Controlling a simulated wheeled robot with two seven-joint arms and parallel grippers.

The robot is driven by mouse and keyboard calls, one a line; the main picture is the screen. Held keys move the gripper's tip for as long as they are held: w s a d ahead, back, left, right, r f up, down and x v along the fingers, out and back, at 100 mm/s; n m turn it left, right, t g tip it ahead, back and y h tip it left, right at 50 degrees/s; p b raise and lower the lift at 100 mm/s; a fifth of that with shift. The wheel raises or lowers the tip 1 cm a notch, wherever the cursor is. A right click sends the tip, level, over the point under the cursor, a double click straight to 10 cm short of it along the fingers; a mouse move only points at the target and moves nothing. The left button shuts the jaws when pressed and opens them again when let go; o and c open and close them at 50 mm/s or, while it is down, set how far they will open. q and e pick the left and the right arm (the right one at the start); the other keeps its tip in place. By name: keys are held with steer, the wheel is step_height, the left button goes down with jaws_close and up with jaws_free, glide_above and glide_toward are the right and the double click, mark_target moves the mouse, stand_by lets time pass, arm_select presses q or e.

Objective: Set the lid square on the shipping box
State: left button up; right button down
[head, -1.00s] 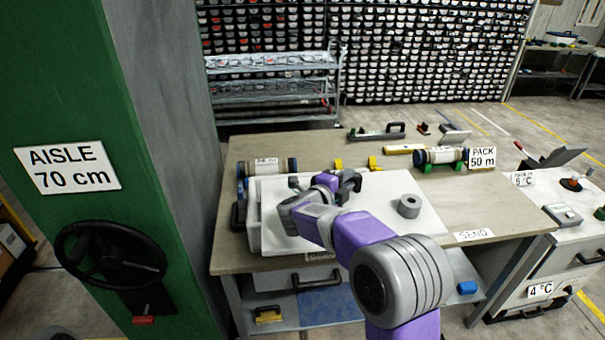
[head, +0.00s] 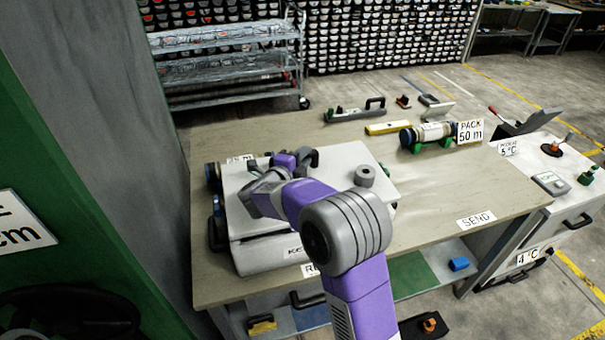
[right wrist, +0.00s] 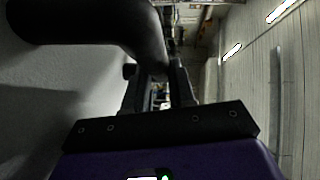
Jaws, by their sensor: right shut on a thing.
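The shipping box (head: 262,258) is white and stands on the bench, its front wall showing part of some lettering. The white lid (head: 335,190) lies over its top, with a grey ring-shaped piece (head: 365,176) on its right part. My arm hides the lid's middle and front, so I cannot tell whether its edges line up with the box. My right gripper (head: 300,160) is at the lid's rear, shut on a black lid handle (head: 313,157). The right wrist view shows the fingers (right wrist: 160,95) beside a thick dark curved bar (right wrist: 90,20). My left gripper is out of view.
A core tube (head: 430,133) lies on green supports by the PACK 50 m sign (head: 470,132). A yellow bar (head: 388,128) and a black-handled tool (head: 355,112) lie behind. The bench's right side near the SEND label (head: 476,219) is clear.

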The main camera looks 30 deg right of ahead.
step_height(320, 180, down, 4)
steer(key=shift+f+b, duration=0.25)
steer(key=shift+b, duration=0.25)
steer(key=c, duration=0.9)
jaws_free()
steer(key=shift+c, duration=0.2)
steer(key=p+v, duration=0.1)
steer(key=v, duration=1.1)
